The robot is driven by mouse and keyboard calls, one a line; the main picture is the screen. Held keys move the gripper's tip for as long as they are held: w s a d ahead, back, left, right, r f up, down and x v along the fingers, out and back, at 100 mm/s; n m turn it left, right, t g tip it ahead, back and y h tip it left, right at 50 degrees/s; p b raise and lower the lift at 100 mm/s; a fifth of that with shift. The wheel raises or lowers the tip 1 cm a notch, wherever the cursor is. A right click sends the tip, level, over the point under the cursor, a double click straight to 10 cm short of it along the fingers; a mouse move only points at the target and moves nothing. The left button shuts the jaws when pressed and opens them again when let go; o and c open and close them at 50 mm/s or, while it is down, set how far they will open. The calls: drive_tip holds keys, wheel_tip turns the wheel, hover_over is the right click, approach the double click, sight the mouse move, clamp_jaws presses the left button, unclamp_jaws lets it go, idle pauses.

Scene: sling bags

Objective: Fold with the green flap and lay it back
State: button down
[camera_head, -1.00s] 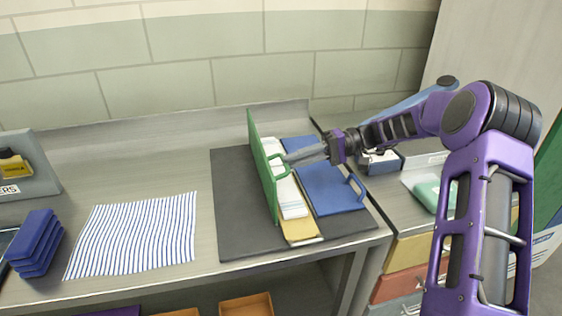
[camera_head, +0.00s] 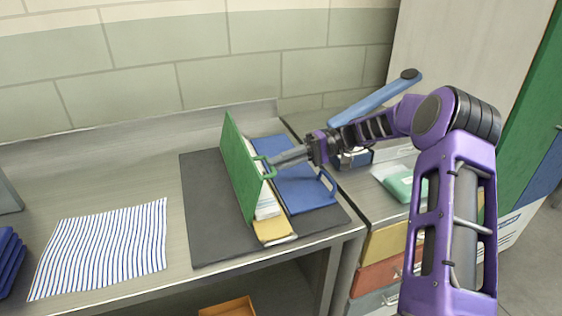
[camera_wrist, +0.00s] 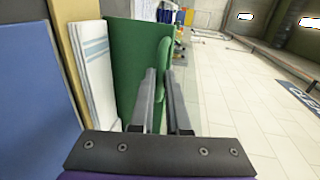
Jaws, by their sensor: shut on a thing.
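My gripper (camera_head: 272,160) reaches in from the right and is shut on this handle; in the wrist view the fingers (camera_wrist: 162,76) meet the green handle. The white striped cloth (camera_head: 267,205) and yellow piece (camera_head: 273,231) lie right of the flap, partly hidden by it. The blue flap (camera_head: 300,188) lies flat farther right, with its own handle (camera_head: 328,185).
A blue-striped cloth (camera_head: 100,245) lies flat on the metal bench at left, with blue folded items (camera_head: 8,262) beside it. A green-and-white item (camera_head: 395,183) and drawers (camera_head: 385,243) are at right. A wall stands behind. Bench between cloth and mat is clear.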

drive_tip(key=c, duration=1)
unclamp_jaws()
drive_tip(key=shift+a+f, duration=0.3)
drive_tip(key=shift+f, duration=0.15)
drive_tip(key=shift+o, duration=0.6)
drive_tip(key=shift+r, duration=0.1)
drive_tip(key=shift+d+r, duration=0.1)
drive_tip(key=p+v, duration=0.1)
drive_tip(key=v, duration=1.6)
drive_tip(key=shift+d, duration=0.2)
drive_tip(key=shift+r, duration=0.1)
